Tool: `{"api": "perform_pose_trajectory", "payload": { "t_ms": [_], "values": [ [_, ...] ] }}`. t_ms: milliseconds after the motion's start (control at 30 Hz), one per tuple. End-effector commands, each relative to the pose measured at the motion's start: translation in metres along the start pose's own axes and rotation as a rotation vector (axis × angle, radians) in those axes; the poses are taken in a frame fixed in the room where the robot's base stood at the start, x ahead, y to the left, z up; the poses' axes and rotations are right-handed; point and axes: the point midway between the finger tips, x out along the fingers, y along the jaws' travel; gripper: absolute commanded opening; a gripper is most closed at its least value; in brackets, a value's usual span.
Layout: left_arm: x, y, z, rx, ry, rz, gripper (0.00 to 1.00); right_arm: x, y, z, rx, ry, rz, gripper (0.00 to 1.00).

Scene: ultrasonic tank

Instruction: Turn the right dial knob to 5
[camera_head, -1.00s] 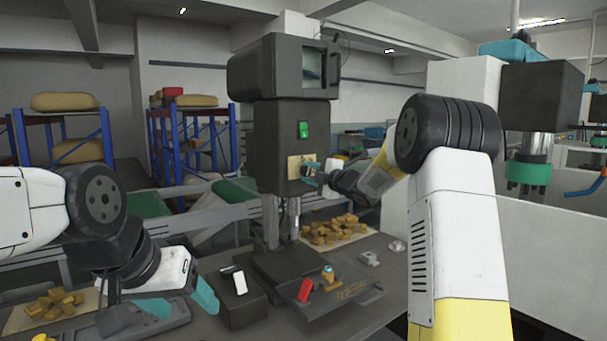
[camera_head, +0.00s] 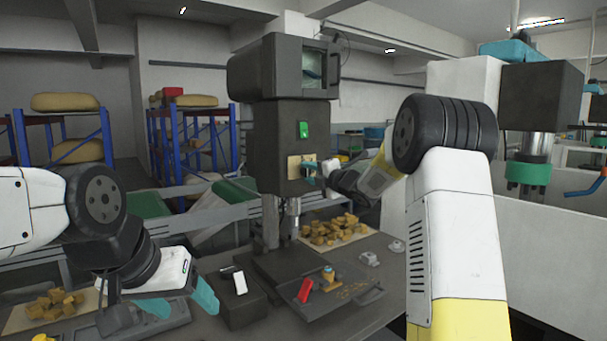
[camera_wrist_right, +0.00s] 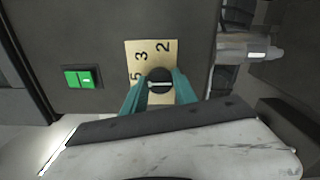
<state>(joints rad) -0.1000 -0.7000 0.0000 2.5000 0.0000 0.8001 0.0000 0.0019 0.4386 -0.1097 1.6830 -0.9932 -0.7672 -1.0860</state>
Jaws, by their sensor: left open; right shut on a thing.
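The black dial knob (camera_wrist_right: 160,86) with a pale pointer bar sits on a tan plate (camera_wrist_right: 143,54) marked 2, 3 and 5 in the right wrist view. The plate also shows on the dark machine's front in the head view (camera_head: 294,168). My right gripper (camera_wrist_right: 160,92) has its teal fingers on both sides of the knob and is shut on it. The pointer bar lies roughly level across that view. Part of the dial's markings is hidden behind the fingers. My left gripper (camera_head: 193,303) is open and empty, low at the left over the table.
A green switch (camera_head: 303,129) is above the dial; it also shows in the right wrist view (camera_wrist_right: 83,78). Below stand a dark block with a white switch (camera_head: 240,282) and a panel with a red lever (camera_head: 304,291). Brown pieces (camera_head: 335,229) lie behind them.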

Motion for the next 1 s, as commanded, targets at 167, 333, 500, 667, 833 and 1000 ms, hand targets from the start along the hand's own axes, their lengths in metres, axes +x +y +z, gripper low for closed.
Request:
{"api": "perform_pose_trajectory", "payload": {
  "t_ms": [167, 333, 500, 667, 833, 1000],
  "values": [
    [0.0, 0.0, 0.0, 0.0, 0.0, 0.0, 0.66, 0.0, -0.002, 0.0, -0.001, 0.001, -0.004, 0.38],
    [0.0, 0.0, 0.0, 0.0, 0.0, 0.0, 0.66, 0.0, -0.001, 0.0, -0.001, 0.001, -0.003, 0.56],
    [0.0, 0.0, 0.0, 0.0, 0.0, 0.0, 0.66, 0.0, -0.001, 0.0, 0.0, 0.001, -0.002, 0.56],
    [0.0, 0.0, 0.0, 0.0, 0.0, 0.0, 0.66, -0.007, 0.0, 0.001, -0.001, -0.001, -0.001, 0.56],
    [0.0, 0.0, 0.0, 0.0, 0.0, 0.0, 0.66, -0.035, 0.0, 0.001, 0.0, -0.002, -0.002, 0.56],
    [0.0, 0.0, 0.0, 0.0, 0.0, 0.0, 0.66, -0.062, 0.0, 0.001, 0.0, -0.001, -0.002, 0.56]
  ]
}}
